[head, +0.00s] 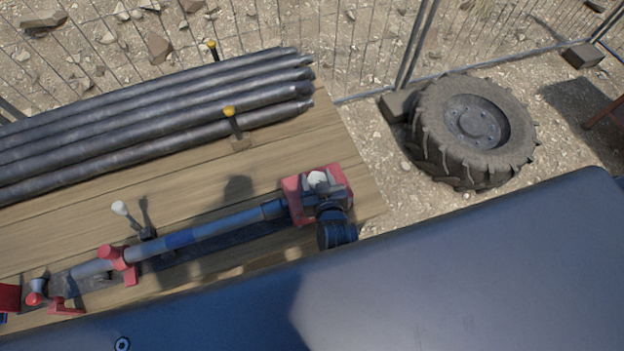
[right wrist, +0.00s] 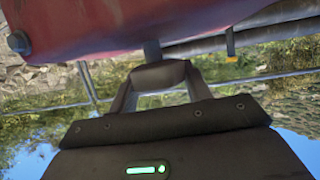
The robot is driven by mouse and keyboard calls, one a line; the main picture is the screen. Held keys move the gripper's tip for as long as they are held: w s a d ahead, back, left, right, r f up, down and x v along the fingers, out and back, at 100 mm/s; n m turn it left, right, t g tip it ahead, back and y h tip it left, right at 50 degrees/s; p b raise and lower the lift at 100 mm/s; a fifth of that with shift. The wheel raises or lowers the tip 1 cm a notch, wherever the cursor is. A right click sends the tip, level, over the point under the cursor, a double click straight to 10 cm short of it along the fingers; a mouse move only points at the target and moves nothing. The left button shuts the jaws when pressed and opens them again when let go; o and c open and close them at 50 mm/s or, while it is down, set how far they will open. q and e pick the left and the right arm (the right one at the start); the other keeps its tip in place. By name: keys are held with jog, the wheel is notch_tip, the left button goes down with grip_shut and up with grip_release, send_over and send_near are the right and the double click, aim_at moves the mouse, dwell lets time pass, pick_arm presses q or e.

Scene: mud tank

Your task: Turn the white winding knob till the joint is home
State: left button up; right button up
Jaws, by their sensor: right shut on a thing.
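A grey pipe (head: 215,228) with a blue band lies along the front of the wooden bench. Its right end enters a red block (head: 299,200). The white winding knob (head: 317,179) is on top of this block. My right gripper (head: 332,192) is at the block, with its dark wrist just in front of it. In the right wrist view, the fingers (right wrist: 160,75) are shut around a shaded thing on a short stem by the red block (right wrist: 130,25), which I take for the knob. The pipe's end inside the block is hidden. My left gripper is not in view.
A second white ball (head: 119,208) tops a lever behind the pipe. A red clamp (head: 118,264) holds the pipe. Several dark pipes (head: 150,125) lie at the back between yellow-topped posts (head: 232,122). A tyre (head: 472,130) lies on gravel beyond the bench (head: 345,150), before a wire fence.

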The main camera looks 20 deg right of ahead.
jog(key=shift+s+f, duration=0.2)
jog(key=shift+f, duration=0.15)
jog(key=o, duration=0.9)
jog(key=shift+r, duration=0.1)
jog(key=shift+o, duration=0.3)
jog(key=shift+w+r, duration=0.1)
jog(key=shift+r, duration=0.05)
jog(key=shift+s+r, duration=0.1)
jog(key=shift+s, duration=0.35)
jog(key=b+v, duration=0.2)
jog(key=v, duration=0.8)
jog(key=shift+b, duration=0.3)
